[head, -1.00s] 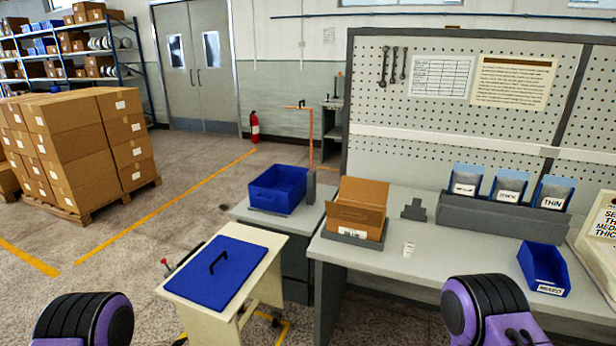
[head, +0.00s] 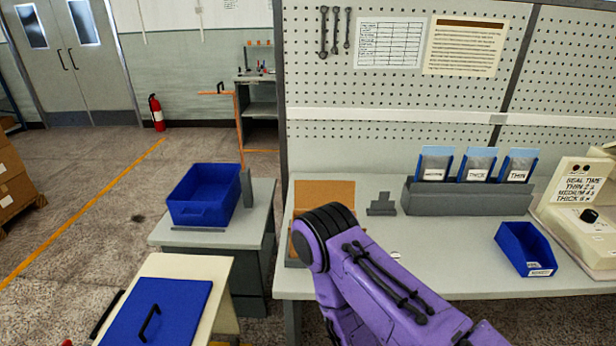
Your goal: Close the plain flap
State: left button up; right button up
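The cardboard box (head: 322,192) stands on the grey workbench, mostly hidden behind my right arm. A tan cardboard panel shows above the arm, and a thin strip of box shows to its left. I cannot tell which flap is the plain one or how each flap stands. My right arm, purple with a black joint, crosses in front of the box from the lower right. Its gripper is not in view. My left arm and gripper are not in view.
A blue bin (head: 205,194) sits on a side table left of the box. A cart with a blue lid (head: 158,312) is at lower left. A grey holder (head: 468,198) with several pouches, a blue tray (head: 525,250) and a beige machine (head: 580,215) stand on the bench to the right.

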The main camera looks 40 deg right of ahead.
aim_at(309, 194)
jog(key=z, duration=0.5)
jog(key=i, duration=0.8)
jog(key=z, duration=0.8)
